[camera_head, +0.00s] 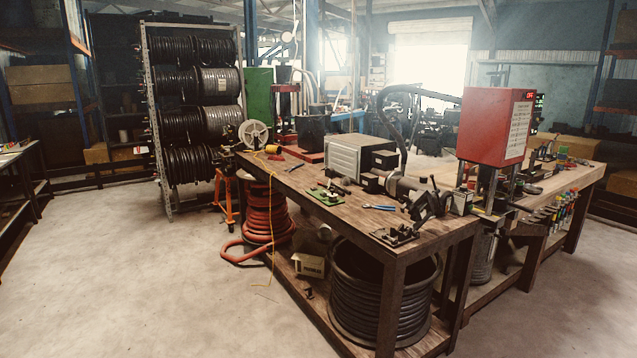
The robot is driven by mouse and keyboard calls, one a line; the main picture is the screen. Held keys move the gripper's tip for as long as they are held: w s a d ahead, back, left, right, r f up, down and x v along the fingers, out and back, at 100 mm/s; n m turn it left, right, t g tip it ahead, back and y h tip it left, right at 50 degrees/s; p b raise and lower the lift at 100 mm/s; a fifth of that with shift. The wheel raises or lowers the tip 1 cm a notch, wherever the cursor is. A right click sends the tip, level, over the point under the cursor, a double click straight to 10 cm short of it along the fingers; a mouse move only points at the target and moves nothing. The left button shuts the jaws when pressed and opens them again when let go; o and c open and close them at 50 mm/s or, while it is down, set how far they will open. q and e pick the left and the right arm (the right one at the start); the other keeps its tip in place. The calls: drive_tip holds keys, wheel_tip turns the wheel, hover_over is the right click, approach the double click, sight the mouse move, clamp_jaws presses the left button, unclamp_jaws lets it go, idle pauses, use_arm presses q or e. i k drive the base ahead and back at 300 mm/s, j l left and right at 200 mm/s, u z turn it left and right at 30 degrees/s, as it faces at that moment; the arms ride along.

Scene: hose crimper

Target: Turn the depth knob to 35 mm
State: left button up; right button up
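A red machine housing (490,130) stands at the right part of the workbench. It has a small red lit display (503,94) on its front and a white printed label (518,132). A lit panel (538,106) shows at its right side, seen edge-on. I cannot make out a depth knob or a 35 mm mark at this distance. A grey motor-like unit (350,157) with a black mechanism (428,207) lies on the bench to the left of the red machine. Neither of my grippers shows in this view.
The wooden workbench (345,212) runs to the right. Blue-handled pliers (379,207) and a green plate (327,196) lie on it. A black hose coil (375,295) sits below; a red hose (262,215) reaches the floor. Open floor (150,275) lies at left, before the hose rack (158,120).

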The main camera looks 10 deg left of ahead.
sight(332, 196)
drive_tip(key=i+u, duration=0.35)
drive_tip(key=i, duration=1.25)
